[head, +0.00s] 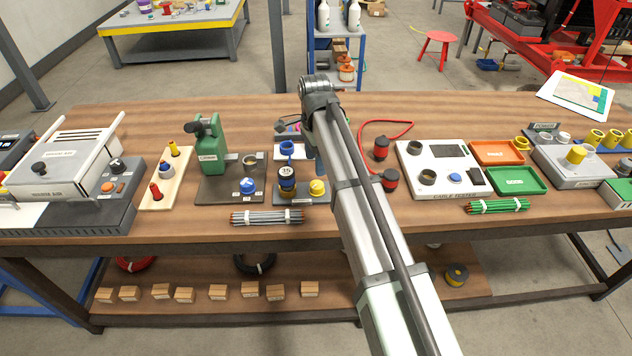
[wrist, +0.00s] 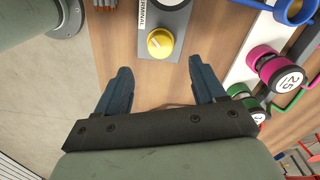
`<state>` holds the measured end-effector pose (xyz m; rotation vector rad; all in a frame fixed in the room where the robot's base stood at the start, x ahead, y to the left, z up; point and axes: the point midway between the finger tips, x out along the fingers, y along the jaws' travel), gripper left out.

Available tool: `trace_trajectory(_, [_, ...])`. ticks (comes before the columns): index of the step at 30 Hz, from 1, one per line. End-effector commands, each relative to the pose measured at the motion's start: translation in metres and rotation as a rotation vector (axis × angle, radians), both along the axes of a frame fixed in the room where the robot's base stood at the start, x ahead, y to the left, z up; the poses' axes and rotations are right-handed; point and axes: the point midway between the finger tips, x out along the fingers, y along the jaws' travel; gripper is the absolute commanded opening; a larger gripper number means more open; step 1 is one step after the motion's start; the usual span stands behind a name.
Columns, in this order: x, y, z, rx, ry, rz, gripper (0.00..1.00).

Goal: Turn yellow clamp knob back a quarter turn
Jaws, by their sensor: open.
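The yellow clamp knob (head: 318,187) sits on the right end of a grey terminal base (head: 292,200), just left of my arm. In the wrist view the yellow knob (wrist: 160,43) has a pale mark on its top and stands on the grey base, labelled TERMINAL (wrist: 172,5). My gripper (wrist: 160,66) is open and empty. Its two dark blue fingers lie apart, with the knob ahead of the gap between their tips and not touching them. In the head view my arm hides most of the gripper.
A blue-banded part marked 35 (head: 287,180) stands left of the knob. A green press (head: 208,145) is further left. A cable bundle (head: 267,217) lies in front. In the wrist view a pink part marked 25 (wrist: 287,78) is near the right finger.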

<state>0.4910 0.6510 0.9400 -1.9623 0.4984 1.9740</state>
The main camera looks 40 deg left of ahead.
Motion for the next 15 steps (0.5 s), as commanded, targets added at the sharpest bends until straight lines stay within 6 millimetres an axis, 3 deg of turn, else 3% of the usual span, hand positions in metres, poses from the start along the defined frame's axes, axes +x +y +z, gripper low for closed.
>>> trace_trajectory(9, [-0.001,-0.002,-0.055,-0.002,0.001,0.0,0.69])
trace_trajectory(15, [-0.001,-0.002,-0.077,-0.001,0.0,0.0,0.69])
